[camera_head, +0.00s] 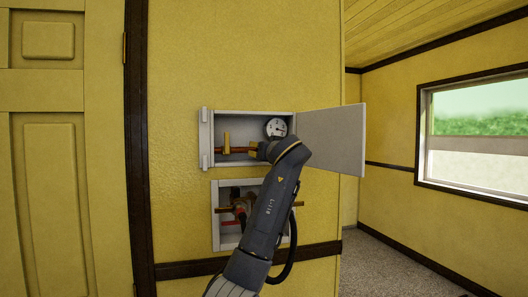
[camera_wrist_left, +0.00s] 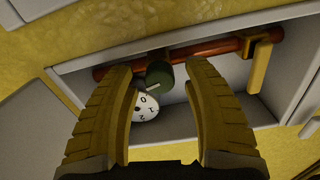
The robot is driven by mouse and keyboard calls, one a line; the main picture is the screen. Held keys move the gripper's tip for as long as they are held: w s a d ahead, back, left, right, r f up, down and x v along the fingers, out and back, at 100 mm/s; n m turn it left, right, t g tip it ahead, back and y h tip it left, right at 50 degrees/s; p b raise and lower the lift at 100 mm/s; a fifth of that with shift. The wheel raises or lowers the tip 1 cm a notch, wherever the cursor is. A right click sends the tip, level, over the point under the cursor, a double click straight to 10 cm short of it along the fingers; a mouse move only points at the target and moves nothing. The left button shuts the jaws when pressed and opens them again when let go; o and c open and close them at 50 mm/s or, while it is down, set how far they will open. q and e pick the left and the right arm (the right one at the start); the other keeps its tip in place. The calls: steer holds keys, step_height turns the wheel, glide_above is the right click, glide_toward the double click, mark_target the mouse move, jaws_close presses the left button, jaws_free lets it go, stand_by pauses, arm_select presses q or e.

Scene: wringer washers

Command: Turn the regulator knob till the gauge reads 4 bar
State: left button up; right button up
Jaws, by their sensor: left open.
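The pressure gauge (camera_head: 276,127), a round white dial, sits in the open upper wall box; its lower part is hidden by my wrist in the head view. It also shows in the left wrist view (camera_wrist_left: 148,106), partly behind a finger; its reading is too small to tell. The regulator knob (camera_wrist_left: 159,74), dark green and round with a pale mark, sits on the copper pipe (camera_wrist_left: 205,48). My left gripper (camera_head: 254,151) is in front of the box. In the left wrist view its yellow fingers (camera_wrist_left: 162,75) are open, with the knob between their tips, apparently not gripped.
The box door (camera_head: 335,138) stands open to the right, close to my arm. A yellow lever (camera_head: 227,142) stands on the pipe left of my gripper. A lower box (camera_head: 216,225) with pipes and a red part lies below, partly behind my forearm.

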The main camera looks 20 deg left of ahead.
arm_select(q)
steer(key=shift+c, duration=0.4)
jaws_close()
steer(key=shift+r+m, duration=0.1)
steer(key=shift+m, duration=0.6)
steer(key=shift+o, duration=0.4)
jaws_free()
